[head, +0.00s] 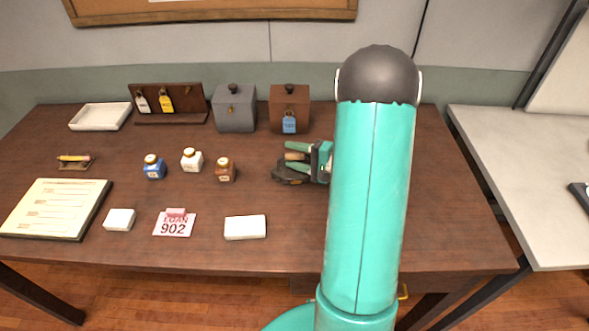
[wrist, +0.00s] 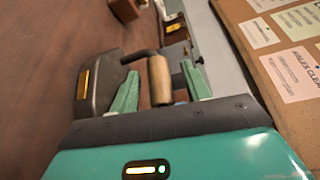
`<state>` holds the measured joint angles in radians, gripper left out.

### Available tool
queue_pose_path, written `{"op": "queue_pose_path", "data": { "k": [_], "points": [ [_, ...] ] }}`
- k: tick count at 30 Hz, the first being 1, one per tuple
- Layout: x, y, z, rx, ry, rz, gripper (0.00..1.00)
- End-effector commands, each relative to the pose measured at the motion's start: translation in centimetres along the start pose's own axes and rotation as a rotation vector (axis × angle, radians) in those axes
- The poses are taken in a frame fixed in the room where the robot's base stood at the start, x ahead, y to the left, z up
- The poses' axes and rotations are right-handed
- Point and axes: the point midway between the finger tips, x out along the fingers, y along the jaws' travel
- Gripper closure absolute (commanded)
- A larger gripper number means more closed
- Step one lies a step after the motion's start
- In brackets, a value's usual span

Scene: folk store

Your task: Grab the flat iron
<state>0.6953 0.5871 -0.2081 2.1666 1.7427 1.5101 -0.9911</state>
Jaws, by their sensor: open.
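The flat iron (head: 288,176) lies on the brown table, right of the small bottles, with a dark grey body and a wooden handle (head: 296,156). My gripper (head: 288,155) reaches it from the right, with its green fingers open on either side of the handle. In the wrist view the iron's dark body (wrist: 103,82) shows at left, and its wooden handle (wrist: 160,80) stands between my gripper's fingers (wrist: 160,82). I cannot tell whether either finger touches the handle. My arm hides the area to the right in the head view.
A grey box (head: 235,112) and a brown box (head: 289,100) with a blue tag stand behind the iron. Several small bottles, including a brown one (head: 226,172), stand to its left. A white block (head: 245,228) lies in front. Bare table (head: 255,195) lies between.

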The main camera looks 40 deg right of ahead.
Motion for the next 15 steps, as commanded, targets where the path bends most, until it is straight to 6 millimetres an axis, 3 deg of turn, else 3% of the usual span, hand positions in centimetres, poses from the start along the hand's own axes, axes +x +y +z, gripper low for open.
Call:
{"op": "queue_pose_path", "data": {
  "k": [8, 15],
  "points": [
    [0.37, 0.01, 0.00, 0.000, 0.000, 0.000, 0.54],
    [0.35, 0.00, 0.00, 0.000, 0.000, 0.000, 1.00]
  ]
}}
